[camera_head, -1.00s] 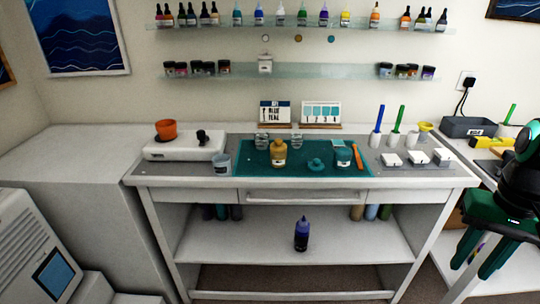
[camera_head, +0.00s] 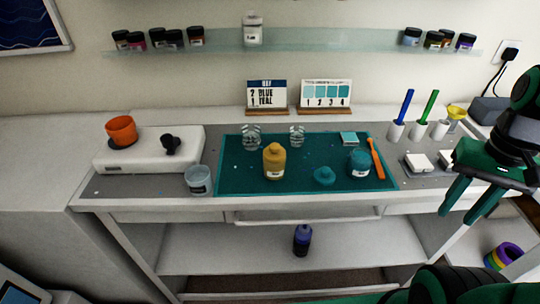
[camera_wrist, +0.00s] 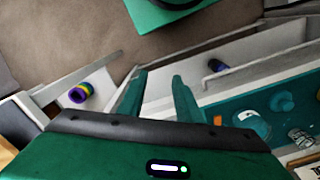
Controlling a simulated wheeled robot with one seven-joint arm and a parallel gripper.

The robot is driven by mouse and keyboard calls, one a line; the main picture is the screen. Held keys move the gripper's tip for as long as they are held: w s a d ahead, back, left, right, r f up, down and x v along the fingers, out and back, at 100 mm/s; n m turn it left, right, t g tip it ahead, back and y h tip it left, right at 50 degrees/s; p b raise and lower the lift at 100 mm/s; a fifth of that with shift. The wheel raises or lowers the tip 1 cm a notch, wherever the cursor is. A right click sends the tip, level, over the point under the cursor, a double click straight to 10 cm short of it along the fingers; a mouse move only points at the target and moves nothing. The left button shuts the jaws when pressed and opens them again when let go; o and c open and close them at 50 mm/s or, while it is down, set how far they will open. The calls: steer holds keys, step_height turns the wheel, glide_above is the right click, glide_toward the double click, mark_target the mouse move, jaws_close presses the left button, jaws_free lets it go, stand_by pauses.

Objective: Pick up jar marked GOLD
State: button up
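No label reading GOLD is legible. A mustard-gold bottle (camera_head: 274,163) with a white label stands upright on the teal mat (camera_head: 235,178) in the head view. Small dark-lidded jars stand on the wall shelf, in a left group (camera_head: 157,37) and a right group (camera_head: 433,39); their labels are too small to read. My gripper (camera_head: 456,214) is at the right of the head view, in front of the bench's right end, well apart from the bottle and jars. Its fingers are spread and empty; the wrist view also shows them apart (camera_wrist: 160,76).
Left of the bottle stand a clear cup (camera_head: 198,181) and a white device (camera_head: 140,150) with an orange pot. Right of it are a teal lid (camera_head: 324,177), a teal jar (camera_head: 360,164) and an orange stick (camera_head: 376,158). A dark purple bottle (camera_head: 302,240) stands on the lower shelf.

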mark_target(263, 170)
steer(key=shift+d, duration=0.2)
